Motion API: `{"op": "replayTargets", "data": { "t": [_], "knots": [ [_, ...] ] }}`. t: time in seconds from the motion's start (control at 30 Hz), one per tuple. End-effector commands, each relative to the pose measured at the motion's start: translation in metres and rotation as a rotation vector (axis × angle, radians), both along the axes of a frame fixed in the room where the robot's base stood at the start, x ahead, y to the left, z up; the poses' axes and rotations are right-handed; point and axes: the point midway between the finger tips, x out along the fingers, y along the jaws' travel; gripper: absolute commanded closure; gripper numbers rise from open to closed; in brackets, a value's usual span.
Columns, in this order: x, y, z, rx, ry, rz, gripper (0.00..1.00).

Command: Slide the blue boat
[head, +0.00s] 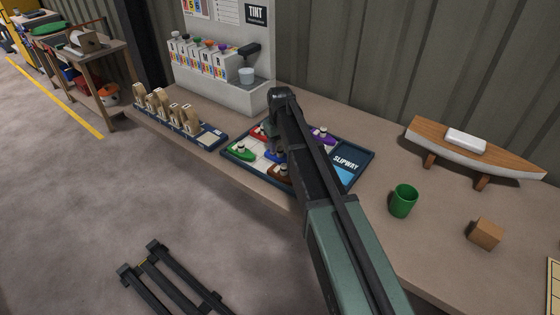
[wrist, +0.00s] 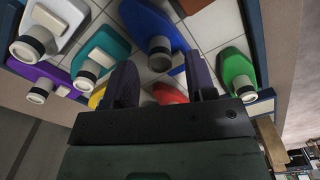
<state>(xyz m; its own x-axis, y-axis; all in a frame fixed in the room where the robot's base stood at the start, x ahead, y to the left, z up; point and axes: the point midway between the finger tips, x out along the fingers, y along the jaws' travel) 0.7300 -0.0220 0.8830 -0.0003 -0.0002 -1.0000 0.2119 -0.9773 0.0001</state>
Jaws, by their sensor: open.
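In the head view only a bit of the blue boat (head: 272,156) shows left of my arm. My gripper (wrist: 163,78) is open, with its two dark fingers apart over the tray. In the wrist view the blue boat's funnel end lies just beyond the fingertips, between their lines. I cannot tell whether they touch it. In the head view my arm hides the gripper's fingers.
Close around are a teal boat (wrist: 105,48), a red boat (wrist: 170,93), a green boat (wrist: 238,72), a yellow boat (wrist: 97,98), a white boat (wrist: 55,22) and a purple boat (wrist: 40,78). A green cup (head: 403,201) and wooden block (head: 485,233) stand right of the tray.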

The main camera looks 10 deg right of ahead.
Motion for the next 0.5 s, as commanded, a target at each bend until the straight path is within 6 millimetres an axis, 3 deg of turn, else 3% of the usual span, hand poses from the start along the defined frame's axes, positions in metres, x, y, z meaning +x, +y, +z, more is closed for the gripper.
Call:
{"op": "replayTargets", "data": {
  "t": [0.03,0.1,0.37,0.5],
  "knots": [
    [0.0000,0.0000,-0.0186,0.000,0.000,0.000,0.49],
    [-0.0001,0.0000,-0.0239,0.000,0.000,0.000,0.49],
    [-0.0001,0.0000,-0.0217,0.000,0.000,0.000,0.49],
    [-0.0002,0.0000,-0.0216,0.000,0.000,0.000,0.66]
  ]
}}
